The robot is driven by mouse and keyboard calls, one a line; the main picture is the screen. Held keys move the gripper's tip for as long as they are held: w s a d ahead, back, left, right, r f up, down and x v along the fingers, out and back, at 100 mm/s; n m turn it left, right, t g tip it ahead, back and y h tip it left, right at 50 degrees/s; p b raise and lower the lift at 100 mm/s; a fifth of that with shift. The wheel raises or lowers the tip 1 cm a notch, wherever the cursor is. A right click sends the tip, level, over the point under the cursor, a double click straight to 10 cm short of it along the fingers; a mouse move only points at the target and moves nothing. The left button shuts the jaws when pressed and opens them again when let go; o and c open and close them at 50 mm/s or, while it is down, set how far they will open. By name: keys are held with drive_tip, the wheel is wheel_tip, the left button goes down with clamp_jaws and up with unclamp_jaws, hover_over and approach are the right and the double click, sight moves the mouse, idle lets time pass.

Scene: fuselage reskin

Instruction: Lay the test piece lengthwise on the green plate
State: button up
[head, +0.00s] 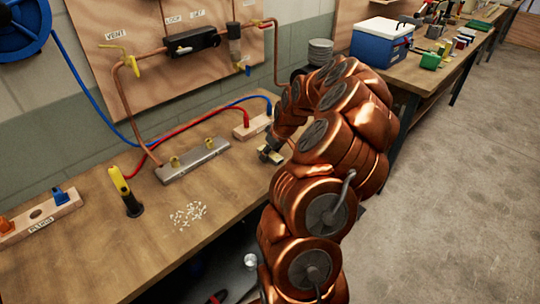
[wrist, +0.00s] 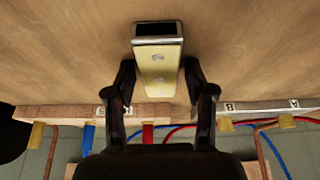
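A brass-coloured bar with a dark, metal-rimmed square end, which looks like the test piece (wrist: 158,85), lies between the two fingers of my gripper (wrist: 160,68) in the wrist view. The fingertips are very close to its two sides; I cannot tell whether they touch it. In the head view my gripper (head: 272,152) is low over the right edge of the near bench, with a small yellowish bit showing at it. My arm hides part of that spot. I cannot make out the green plate for certain; a small green block (head: 430,61) stands on the far bench.
The near bench (head: 120,245) holds a metal manifold (head: 193,160), a yellow-black tool (head: 125,192), white bits (head: 188,214) and a wooden block with red and blue hoses (head: 252,126). A blue-white cooler (head: 381,42) stands on the far bench. Open floor (head: 465,200) lies to the right.

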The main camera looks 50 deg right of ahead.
sight(271, 153)
drive_tip(key=shift+f, duration=0.1)
clamp_jaws()
drive_tip(key=shift+s, duration=0.1)
drive_tip(key=shift+a+p, duration=0.1)
drive_tip(key=shift+p, duration=0.2)
drive_tip(key=shift+r+p, duration=0.25)
drive_tip(key=shift+p, duration=0.05)
drive_tip(key=shift+r+b, duration=0.4)
wheel_tip(271, 153, up, 2)
drive_tip(key=shift+r+b, duration=0.15)
drive_tip(key=shift+b, duration=0.35)
drive_tip(key=shift+s+r, duration=0.1)
drive_tip(key=shift+r, duration=0.1)
drive_tip(key=s+a+b, duration=0.2)
drive_tip(key=s+a, duration=0.1)
drive_tip(key=s, duration=0.4)
drive_tip(key=s+a+r+b, duration=0.1)
drive_tip(key=s+a+b, duration=0.2)
drive_tip(key=s, duration=0.4)
drive_tip(key=shift+s+a+r, duration=0.15)
drive_tip(key=shift+r, duration=0.15)
